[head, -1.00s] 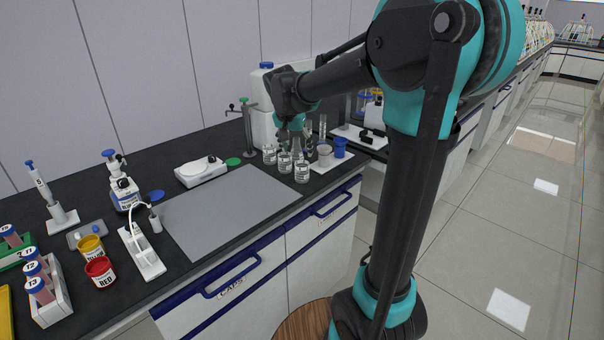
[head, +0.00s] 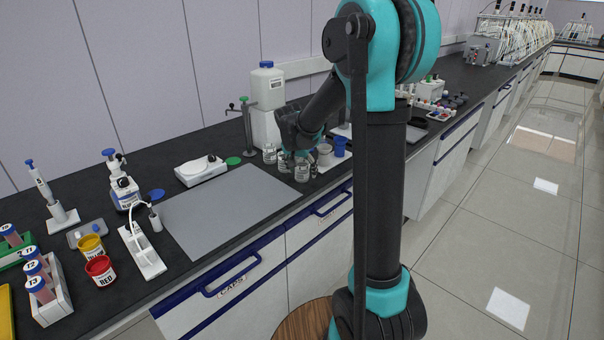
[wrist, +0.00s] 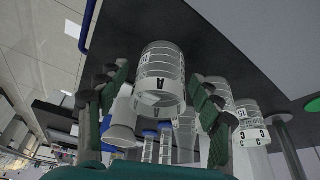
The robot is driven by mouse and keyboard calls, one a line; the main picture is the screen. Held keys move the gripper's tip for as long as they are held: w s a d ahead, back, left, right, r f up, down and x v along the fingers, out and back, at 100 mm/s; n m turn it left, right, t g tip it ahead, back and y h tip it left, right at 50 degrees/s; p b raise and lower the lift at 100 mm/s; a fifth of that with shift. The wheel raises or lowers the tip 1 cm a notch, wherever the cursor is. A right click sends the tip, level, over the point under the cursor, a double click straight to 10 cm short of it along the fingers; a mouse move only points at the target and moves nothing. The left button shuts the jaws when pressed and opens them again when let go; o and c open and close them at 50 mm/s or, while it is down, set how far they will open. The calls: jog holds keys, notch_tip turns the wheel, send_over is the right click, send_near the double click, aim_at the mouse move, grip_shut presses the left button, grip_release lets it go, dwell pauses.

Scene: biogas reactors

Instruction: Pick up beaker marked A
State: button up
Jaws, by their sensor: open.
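The beaker marked A (wrist: 160,78) is clear glass with a black A and graduation lines. In the wrist view it lies between the two green finger pads of my gripper (wrist: 158,92), with gaps at both sides. How deep it sits between them is hard to tell. My gripper is open. In the head view my gripper (head: 296,154) is low over the beaker group, partly hidden by my arm. The front beaker (head: 302,173) stands near the bench edge; its letter is too small to read there. A beaker marked C (wrist: 250,125) is to the right in the wrist view.
Another beaker (wrist: 215,92) is close beside the right finger. A grey cup (head: 324,154) and a blue cup (head: 340,147) stand just right of the beakers. A white canister (head: 265,105) and a stand (head: 247,130) are behind. The grey mat (head: 225,210) is clear.

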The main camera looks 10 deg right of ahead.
jog(key=shift+c, duration=0.5)
jog(key=c, duration=1.2)
jog(key=shift+o, duration=0.2)
